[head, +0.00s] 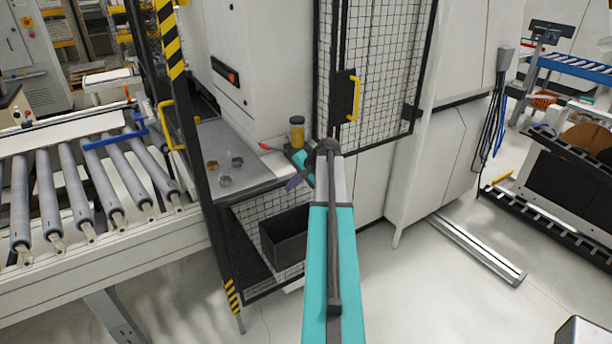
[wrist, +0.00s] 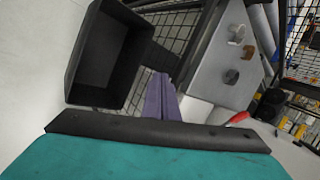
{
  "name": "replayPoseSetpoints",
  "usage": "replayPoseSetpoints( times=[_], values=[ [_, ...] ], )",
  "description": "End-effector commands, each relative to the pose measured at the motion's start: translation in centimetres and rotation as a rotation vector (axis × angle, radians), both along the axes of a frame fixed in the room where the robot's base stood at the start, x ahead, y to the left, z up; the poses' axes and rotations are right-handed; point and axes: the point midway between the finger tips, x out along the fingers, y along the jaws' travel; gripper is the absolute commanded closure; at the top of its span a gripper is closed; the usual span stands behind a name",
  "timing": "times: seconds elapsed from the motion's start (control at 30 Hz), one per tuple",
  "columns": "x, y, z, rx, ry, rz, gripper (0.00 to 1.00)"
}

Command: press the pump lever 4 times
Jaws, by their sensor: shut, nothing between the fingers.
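The pump lever's red tip (head: 265,146) sticks out to the left near the machine's side, beside a small yellow reservoir (head: 297,131) with a dark cap. In the wrist view the red lever (wrist: 238,117) is at the right, partly hidden behind my gripper's housing. My gripper (head: 292,184) has purple fingers and is just below and right of the red tip in the head view, apart from it. In the wrist view the fingers of my gripper (wrist: 160,88) are together with nothing between them. The lever's pivot is hidden by my arm.
A grey ledge (head: 205,150) with several small metal pieces lies left of the lever. A black bin (head: 284,240) stands below, by a mesh panel. A mesh door with a yellow handle (head: 354,98) rises behind my arm. A roller conveyor (head: 85,190) is at left.

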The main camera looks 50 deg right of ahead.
Motion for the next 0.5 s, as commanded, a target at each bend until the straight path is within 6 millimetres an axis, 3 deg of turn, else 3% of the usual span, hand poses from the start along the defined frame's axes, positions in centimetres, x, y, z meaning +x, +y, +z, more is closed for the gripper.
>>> replayPoseSetpoints(
  times=[0.03, 0.2, 0.5],
  values=[
    [0.9, 1.9, -1.7, 0.01, 0.013, 0.026, 1.0],
    [3.3, 7.7, -6.4, 0.038, 0.058, 0.108, 1.0],
    [5.3, 18.6, -14.8, 0.074, 0.149, 0.259, 1.0]
  ],
)
